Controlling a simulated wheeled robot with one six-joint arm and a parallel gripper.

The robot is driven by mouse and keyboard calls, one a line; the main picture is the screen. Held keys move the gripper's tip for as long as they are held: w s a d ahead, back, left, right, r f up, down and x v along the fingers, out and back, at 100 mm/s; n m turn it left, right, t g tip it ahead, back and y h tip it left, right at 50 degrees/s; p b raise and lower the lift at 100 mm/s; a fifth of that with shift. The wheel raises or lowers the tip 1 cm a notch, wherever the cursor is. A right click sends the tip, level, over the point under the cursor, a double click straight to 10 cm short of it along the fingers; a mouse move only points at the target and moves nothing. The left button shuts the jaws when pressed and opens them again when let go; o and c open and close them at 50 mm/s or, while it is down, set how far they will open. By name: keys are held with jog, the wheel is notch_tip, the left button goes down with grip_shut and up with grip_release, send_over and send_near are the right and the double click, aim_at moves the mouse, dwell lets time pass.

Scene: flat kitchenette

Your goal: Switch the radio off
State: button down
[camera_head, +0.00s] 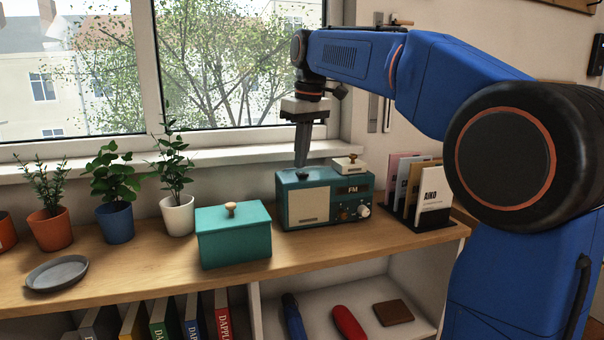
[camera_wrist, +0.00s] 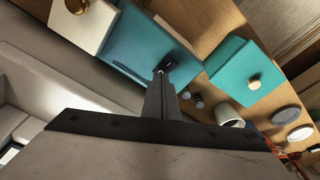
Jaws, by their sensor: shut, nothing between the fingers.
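The radio (camera_head: 308,205) is a teal box with a cream speaker panel, a dark FM display and knobs on its front. It stands on the wooden counter. A small black switch or button (camera_head: 303,176) sits on the left part of its top. My gripper (camera_head: 300,165) is shut and empty, pointing down just over that black part. In the wrist view the radio's teal top (camera_wrist: 135,45) lies beyond the shut fingertips (camera_wrist: 162,73), and the black part (camera_wrist: 180,62) is close to them. I cannot tell whether the tips touch it.
A small cream box with a knob (camera_head: 348,165) sits on the radio's right top. A teal lidded box (camera_head: 234,242) stands to the left in front. Potted plants (camera_head: 178,217) line the window side. A card rack (camera_head: 432,212) stands to the right. A grey plate (camera_head: 57,274) lies far left.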

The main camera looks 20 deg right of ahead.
aim_at(301, 172)
notch_tip(301, 172, up, 6)
dwell(0.8)
jog(key=s+d+f+m+t, duration=0.1)
jog(key=s+d+f+m, duration=0.2)
jog(key=s+f, duration=1.3)
jog(key=s+d+f+m+t, duration=0.2)
jog(key=s+d+f+m, duration=0.1)
jog(key=s+f, duration=1.4)
jog(key=shift+s+d+f+h, duration=0.15)
jog(key=shift+d+f+h, duration=0.3)
jog(key=shift+f, duration=0.35)
